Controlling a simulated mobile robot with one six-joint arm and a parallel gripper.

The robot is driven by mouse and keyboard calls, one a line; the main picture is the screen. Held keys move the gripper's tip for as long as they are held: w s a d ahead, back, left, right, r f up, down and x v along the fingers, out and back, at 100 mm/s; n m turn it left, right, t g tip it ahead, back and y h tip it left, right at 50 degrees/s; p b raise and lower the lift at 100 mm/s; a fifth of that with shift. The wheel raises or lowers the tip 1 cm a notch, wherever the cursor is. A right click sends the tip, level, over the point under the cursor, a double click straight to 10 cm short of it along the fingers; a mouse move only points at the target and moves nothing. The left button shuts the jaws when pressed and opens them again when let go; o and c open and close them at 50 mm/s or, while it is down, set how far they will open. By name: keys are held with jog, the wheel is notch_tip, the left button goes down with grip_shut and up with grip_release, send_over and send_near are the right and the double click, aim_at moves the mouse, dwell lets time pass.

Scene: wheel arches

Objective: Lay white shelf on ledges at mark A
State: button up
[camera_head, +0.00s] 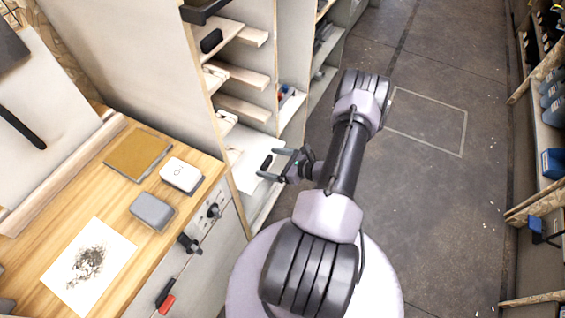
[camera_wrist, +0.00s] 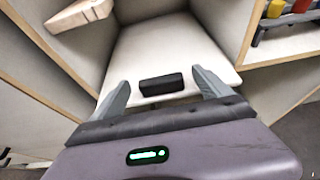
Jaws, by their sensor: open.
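A white shelf (camera_head: 247,168) with a black block-like grip (camera_head: 266,162) lies low in the open shelving unit. In the wrist view, the white shelf (camera_wrist: 165,50) runs back between pale side walls, with the black grip (camera_wrist: 161,84) near its front edge. My gripper (camera_head: 270,163) is open at this front edge. In the wrist view, my gripper (camera_wrist: 160,77) has one finger on each side of the black grip, with gaps to both. Pale wooden ledges (camera_head: 243,107) stick out above the shelf. I cannot make out mark A.
A workbench (camera_head: 60,220) at left holds a white box (camera_head: 181,175), a grey box (camera_head: 152,210) and a paper sheet (camera_head: 90,265). The floor (camera_head: 440,190) to the right is clear.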

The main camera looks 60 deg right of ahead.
jog(key=p+v, duration=0.4)
jog(key=v, duration=1.2)
jog(key=shift+s+p, duration=0.3)
jog(key=shift+s, duration=0.05)
jog(key=shift+d+r, duration=0.1)
jog(key=shift+d, duration=0.05)
